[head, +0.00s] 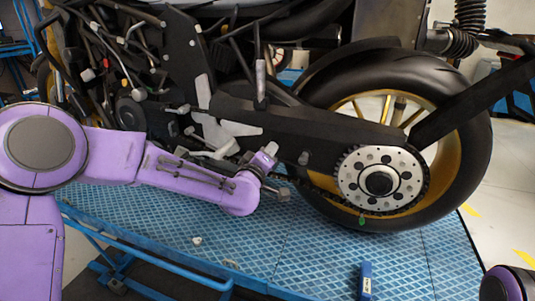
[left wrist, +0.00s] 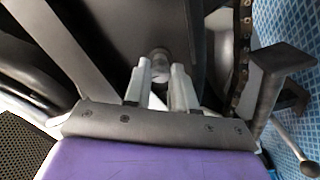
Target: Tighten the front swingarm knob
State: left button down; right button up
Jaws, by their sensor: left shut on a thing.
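The motorcycle's black swingarm (head: 290,132) runs from the frame to the rear wheel. My left gripper (head: 270,152) is at the swingarm's lower front part, with the purple arm reaching in from the left. In the left wrist view, the left gripper's pale fingers (left wrist: 160,76) are shut on a small round grey knob (left wrist: 159,57) on a dark surface. In the head view, the gripper hides this knob. Another small grey knob (head: 303,158) sits on the swingarm just to the right of the gripper. My right gripper is not in view.
The rear wheel (head: 462,170) with its sprocket (head: 352,181) stands at the right. The chain (left wrist: 241,50) runs close beside the gripper. The blue platform (head: 240,235) is mostly clear below the bike. A blue object (head: 366,280) stands at its front edge.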

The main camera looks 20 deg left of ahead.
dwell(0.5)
pick_arm(q)
jog(key=c, duration=0.9)
grip_release()
jog(key=s+b, duration=0.1)
jog(key=s, duration=0.6)
jog(key=s+b, duration=0.1)
jog(key=s, duration=0.2)
jog(key=shift+s+a+b, duration=0.25)
jog(key=shift+s+b, duration=0.05)
jog(key=shift+b, duration=0.05)
